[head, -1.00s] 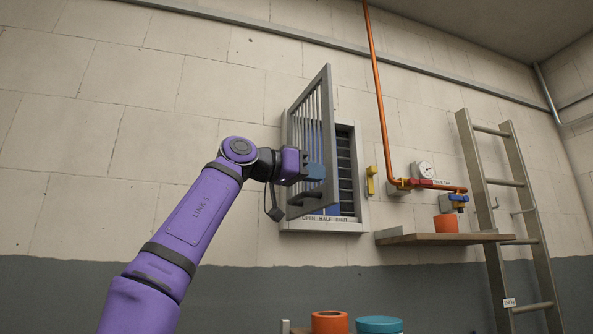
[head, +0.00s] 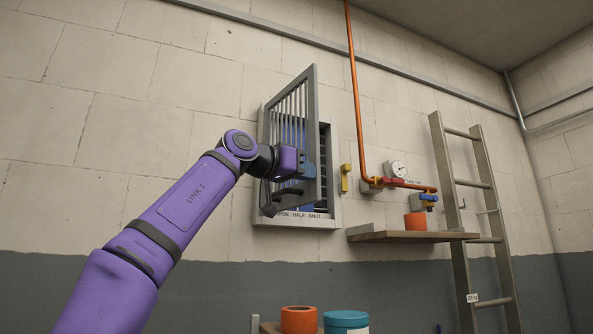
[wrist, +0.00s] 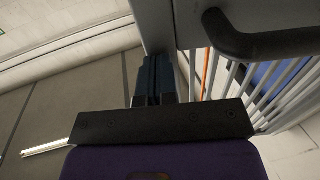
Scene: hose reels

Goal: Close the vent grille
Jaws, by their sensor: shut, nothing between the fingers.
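The vent grille (head: 309,115) is a grey hinged frame with slats, standing partly open from its wall opening (head: 327,190). Dark louvres show in the gap on the right. My gripper (head: 308,170) is at the grille's lower free part, with its fingers shut and empty. In the wrist view the blue-grey fingers (wrist: 152,78) are together, beside the grille's grey frame edge (wrist: 152,25). A dark bar handle (wrist: 265,42) on the grille lies to their right. Whether the fingers touch the frame is hard to tell. The frame's lower label reads "OPEN HALF SHUT".
A yellow latch (head: 345,178) is on the wall right of the vent. An orange pipe (head: 355,90) with a gauge (head: 397,169) and valve runs farther right. A wooden shelf (head: 410,237) holds an orange cup (head: 415,221). A ladder (head: 465,220) leans at the right.

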